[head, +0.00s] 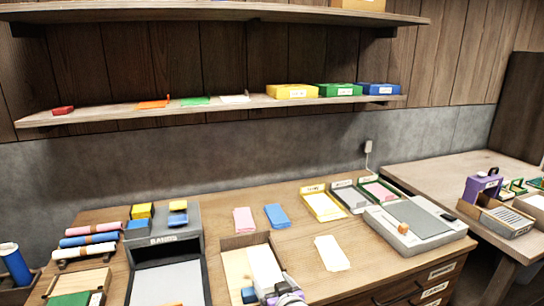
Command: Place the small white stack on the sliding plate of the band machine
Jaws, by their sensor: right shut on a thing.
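My right gripper (261,297) is at the bottom centre, partly cut off by the frame edge. It is shut on a long white stack (264,266), whose far end points away from me. The stack is over or in a wooden tray (245,240); I cannot tell whether it touches. The band machine, a grey unit labelled BANDS (166,240), stands to the left. Its pale sliding plate (168,285) lies in front of it, bare and cut off below. Another pale stack (332,253) lies flat on the table to the right. My left gripper is not in view.
Yellow and blue blocks (142,211) sit on the band machine. Rolls (88,240) lie left of it. Pink (245,220) and blue stacks (277,216) lie behind the tray. Labelled trays (322,204) and a grey machine (415,226) stand at right. A shelf (220,104) hangs above.

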